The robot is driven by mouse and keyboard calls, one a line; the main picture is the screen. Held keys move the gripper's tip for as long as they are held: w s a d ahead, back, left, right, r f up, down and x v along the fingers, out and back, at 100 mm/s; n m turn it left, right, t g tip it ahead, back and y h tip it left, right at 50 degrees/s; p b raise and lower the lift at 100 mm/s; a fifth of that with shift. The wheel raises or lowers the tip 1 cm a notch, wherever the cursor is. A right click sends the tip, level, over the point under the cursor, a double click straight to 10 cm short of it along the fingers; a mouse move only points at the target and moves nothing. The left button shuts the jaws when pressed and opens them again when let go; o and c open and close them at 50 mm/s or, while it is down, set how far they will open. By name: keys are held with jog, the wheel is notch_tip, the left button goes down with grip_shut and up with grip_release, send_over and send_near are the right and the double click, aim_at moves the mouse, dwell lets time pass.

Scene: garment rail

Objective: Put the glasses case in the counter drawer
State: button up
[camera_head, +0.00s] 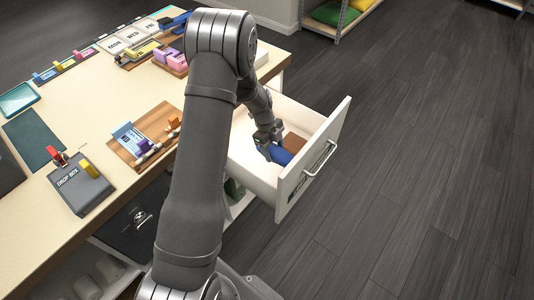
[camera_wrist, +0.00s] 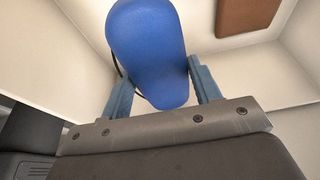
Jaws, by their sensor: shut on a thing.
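The glasses case (camera_head: 279,154) is blue with rounded ends. In the wrist view the blue case (camera_wrist: 148,45) sits between the two fingers of my gripper (camera_wrist: 160,90), which is shut on it. In the head view my gripper (camera_head: 268,146) is inside the open counter drawer (camera_head: 262,181), within its walls. The drawer is white with a metal handle and is pulled out from the counter. I cannot tell whether the case touches the drawer floor.
A brown item (camera_head: 293,142) lies in the drawer beyond the case; it also shows in the wrist view (camera_wrist: 247,15). The counter top (camera_head: 95,105) holds a wooden board (camera_head: 128,150) with small items and a grey drop box (camera_head: 80,188). The floor right of the drawer is clear.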

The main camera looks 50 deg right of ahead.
notch_tip(320, 180, down, 8)
jog(key=shift+f, duration=0.35)
jog(key=o, duration=1)
jog(key=v, duration=1.2)
